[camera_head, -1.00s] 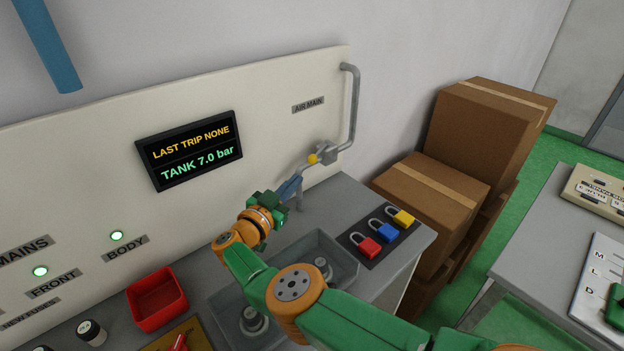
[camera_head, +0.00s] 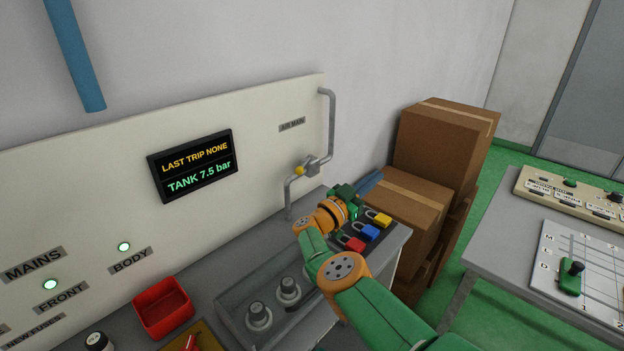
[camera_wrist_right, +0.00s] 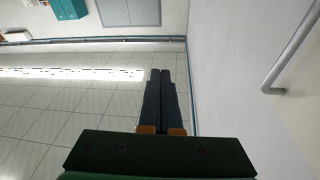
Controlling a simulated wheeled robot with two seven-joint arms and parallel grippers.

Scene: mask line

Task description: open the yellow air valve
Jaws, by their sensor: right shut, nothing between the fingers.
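The yellow part of the air valve (camera_head: 299,171) sits on the grey AIR MAIN pipe (camera_head: 330,125), beside a grey valve body (camera_head: 312,164). I cannot make out the valve's lever position. My right gripper (camera_head: 377,175) is right of the valve, clear of it, above the far end of the bench. Its blue fingers are shut together and empty, also in the right wrist view (camera_wrist_right: 161,72). That view shows a grey pipe (camera_wrist_right: 292,52) at the right, apart from the fingers; the yellow part is not seen there. My left gripper is not in view.
Red (camera_head: 354,244), blue (camera_head: 368,233) and yellow (camera_head: 380,217) padlocks lie below my right gripper. Cardboard boxes (camera_head: 440,150) stand to the right. A display (camera_head: 193,166) reads TANK 7.5 bar. A red bin (camera_head: 163,308) and a grey tray (camera_head: 230,306) are on the bench.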

